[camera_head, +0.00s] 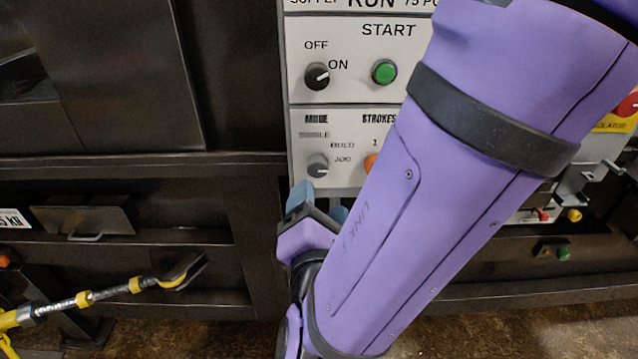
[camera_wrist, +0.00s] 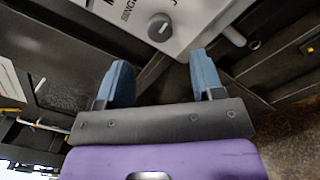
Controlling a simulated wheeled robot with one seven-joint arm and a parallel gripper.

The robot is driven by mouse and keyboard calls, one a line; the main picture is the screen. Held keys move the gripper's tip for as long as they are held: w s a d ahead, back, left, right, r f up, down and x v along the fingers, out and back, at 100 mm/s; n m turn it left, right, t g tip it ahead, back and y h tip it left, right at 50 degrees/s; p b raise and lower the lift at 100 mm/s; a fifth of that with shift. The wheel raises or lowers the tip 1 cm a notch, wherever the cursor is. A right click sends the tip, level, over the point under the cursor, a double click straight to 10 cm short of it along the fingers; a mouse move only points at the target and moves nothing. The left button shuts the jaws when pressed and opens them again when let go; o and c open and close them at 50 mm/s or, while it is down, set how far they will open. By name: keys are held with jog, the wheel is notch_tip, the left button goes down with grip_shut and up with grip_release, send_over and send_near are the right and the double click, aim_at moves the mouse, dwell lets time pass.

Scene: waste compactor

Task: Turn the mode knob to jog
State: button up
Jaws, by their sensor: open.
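The grey mode knob (camera_head: 318,166) sits on the white control panel under the "MODE" label. One smeared label is above it, and another label and what reads as "JOG" are at its right. I cannot tell for sure which label its mark points at. In the wrist view the knob (camera_wrist: 161,27) is ahead of and between the fingertips, touching neither. My gripper (camera_head: 320,204) is open and empty just below the knob, its blue fingers apart; it also shows in the wrist view (camera_wrist: 160,72). My arm hides part of the panel at the right.
Above are a black OFF/ON knob (camera_head: 317,76) and a green start button (camera_head: 384,72). An orange control (camera_head: 371,162) under "STROKES" is partly behind my arm. A dark ledge (camera_head: 140,165) runs left of the panel.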

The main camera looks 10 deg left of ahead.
jog(key=shift+v, duration=1.25)
jog(key=w+d+r+m+g+h, duration=0.25)
jog(key=d+m+h, duration=0.25)
jog(key=d, duration=0.3)
jog(key=w+d+r+m+g+h, duration=0.25)
jog(key=d+m+h, duration=0.2)
jog(key=d, duration=0.45)
jog(key=w+d+r+m+g+h, duration=0.25)
jog(key=d+m+h, duration=0.2)
jog(key=d, duration=0.35)
jog(key=s+d+r+m+g+y, duration=0.2)
jog(key=s+d+m+y, duration=0.2)
jog(key=d+m+y, duration=0.1)
jog(key=s+d+r+m+g+y, duration=0.3)
jog(key=d+m, duration=0.4)
jog(key=m, duration=0.3)
jog(key=shift+s+d+m+y, duration=0.3)
jog(key=shift+s+d+y, duration=0.05)
jog(key=shift+s+y, duration=0.55)
